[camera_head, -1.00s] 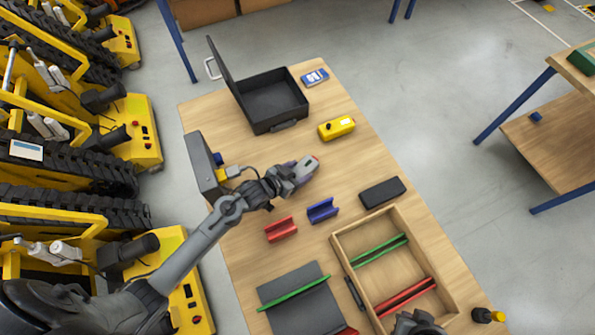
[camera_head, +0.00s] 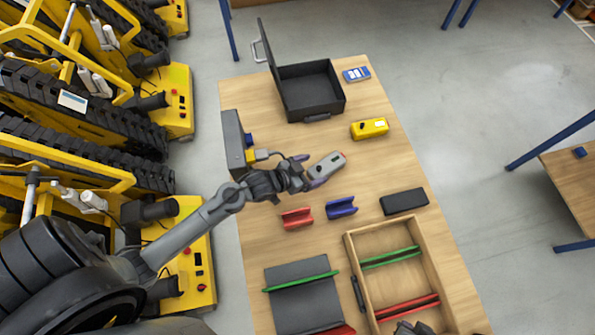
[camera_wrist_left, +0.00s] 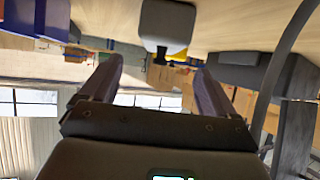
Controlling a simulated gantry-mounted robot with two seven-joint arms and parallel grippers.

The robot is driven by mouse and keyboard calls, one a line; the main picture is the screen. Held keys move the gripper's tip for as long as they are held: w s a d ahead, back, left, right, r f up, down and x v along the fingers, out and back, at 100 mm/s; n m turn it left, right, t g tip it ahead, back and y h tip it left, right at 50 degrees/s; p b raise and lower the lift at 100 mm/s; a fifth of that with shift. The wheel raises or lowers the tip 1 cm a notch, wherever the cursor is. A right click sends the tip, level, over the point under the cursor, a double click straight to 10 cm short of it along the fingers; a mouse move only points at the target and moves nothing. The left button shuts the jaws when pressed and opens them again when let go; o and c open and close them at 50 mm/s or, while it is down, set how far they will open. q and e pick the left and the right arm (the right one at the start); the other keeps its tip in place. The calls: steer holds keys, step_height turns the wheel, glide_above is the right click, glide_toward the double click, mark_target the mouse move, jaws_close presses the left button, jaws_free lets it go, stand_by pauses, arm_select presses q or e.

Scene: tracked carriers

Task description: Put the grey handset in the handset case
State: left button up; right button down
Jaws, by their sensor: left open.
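The grey handset (camera_head: 329,164), with a red mark at its far end, lies on the wooden table in the head view. My left gripper (camera_head: 310,170) is open, with its purple fingertips at the near end of the handset. In the left wrist view, a grey block that looks like the handset (camera_wrist_left: 167,22) shows beyond the gap between the two spread fingers (camera_wrist_left: 158,85). I cannot tell whether they touch it. The handset case (camera_head: 337,97) is black, with its lid raised on the left side, and looks empty. My right gripper (camera_head: 412,328) is barely visible at the bottom edge.
A yellow device (camera_head: 369,128) and a blue device (camera_head: 356,74) lie near the case. A grey box (camera_head: 233,143) stands left of my left gripper. Red (camera_head: 297,219) and blue (camera_head: 341,207) holders, a black case (camera_head: 404,201) and a wooden tray (camera_head: 352,252) are nearer. Bare tabletop lies between handset and case.

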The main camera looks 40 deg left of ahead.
arm_select(q)
steer(key=s+r+n+g+y, duration=0.1)
steer(key=s+r+g, duration=0.3)
steer(key=s, duration=0.6)
steer(key=s+r+g+y, duration=0.2)
steer(key=s+r+g, duration=0.2)
steer(key=s, duration=0.6)
steer(key=shift+s+r+n+y+p, duration=0.25)
steer(key=shift+s+n+y+p, duration=0.1)
steer(key=shift+s+n+y, duration=0.05)
